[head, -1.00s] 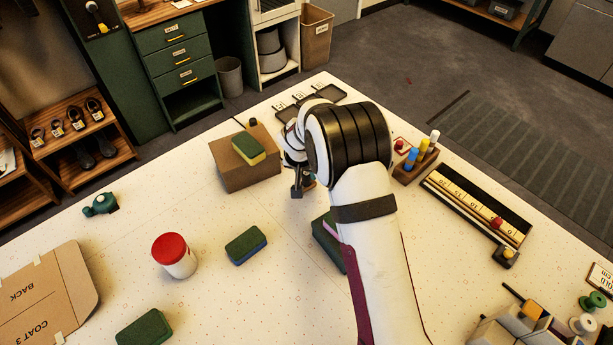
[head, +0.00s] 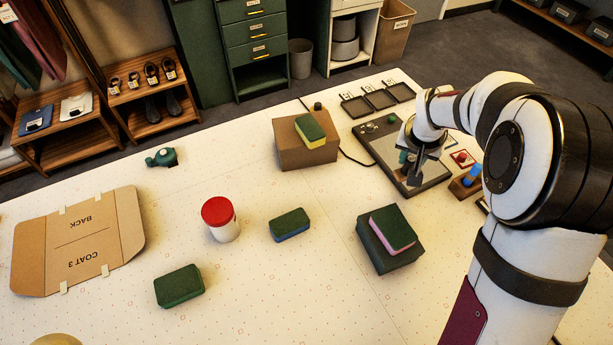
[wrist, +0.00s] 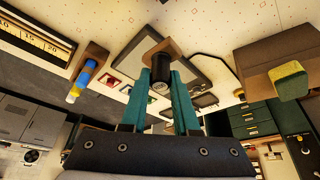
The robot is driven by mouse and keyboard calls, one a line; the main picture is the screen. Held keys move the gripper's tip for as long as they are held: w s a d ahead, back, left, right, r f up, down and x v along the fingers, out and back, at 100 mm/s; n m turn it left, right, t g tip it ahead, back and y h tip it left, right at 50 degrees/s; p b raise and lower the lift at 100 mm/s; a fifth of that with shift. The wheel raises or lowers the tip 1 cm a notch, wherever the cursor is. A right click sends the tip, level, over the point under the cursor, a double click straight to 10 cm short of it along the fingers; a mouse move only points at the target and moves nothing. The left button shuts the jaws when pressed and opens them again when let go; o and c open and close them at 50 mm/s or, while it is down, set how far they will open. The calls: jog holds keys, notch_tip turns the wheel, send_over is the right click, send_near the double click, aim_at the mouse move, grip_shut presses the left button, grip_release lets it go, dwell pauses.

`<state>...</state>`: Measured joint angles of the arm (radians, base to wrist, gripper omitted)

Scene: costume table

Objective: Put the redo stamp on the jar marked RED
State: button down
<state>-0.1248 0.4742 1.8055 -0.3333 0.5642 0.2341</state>
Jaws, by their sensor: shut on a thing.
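My gripper (head: 414,172) hangs above the grey panel at the back right of the table. In the wrist view, its teal fingers (wrist: 160,88) are shut on a stamp-like thing (wrist: 159,62) with a black round handle and a brown block beyond it. Its marking cannot be read, and in the head view it is hard to tell from the fingers. A white jar with a red lid (head: 221,220) stands upright left of the table's middle, well to the left of my gripper. I cannot read any lettering on the jar.
A cardboard box (head: 307,153) with a green-yellow sponge (head: 310,131) on top stands between jar and gripper. A dark green block (head: 390,239), topped by a pink-green sponge, stands in front. The grey panel (head: 432,182) lies beneath my gripper. Another sponge (head: 290,225) lies right of the jar.

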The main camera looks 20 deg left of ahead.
jog(key=s+a+r+n+y, duration=0.1)
jog(key=s+a+r+n, duration=0.3)
jog(key=a, duration=0.5)
jog(key=s+a+r+n+g+y, duration=0.1)
jog(key=s+a+r+n, duration=0.2)
jog(key=s+a, duration=0.5)
jog(key=s+a+r+n+y, duration=0.2)
jog(key=s+a+r+n, duration=0.15)
jog(key=a, duration=0.65)
send_over(216, 209)
notch_tip(216, 209, down, 11)
jog(key=shift+f, duration=0.2)
jog(key=c, duration=0.7)
grip_release()
jog(key=shift+f, duration=0.15)
jog(key=shift+o, duration=0.2)
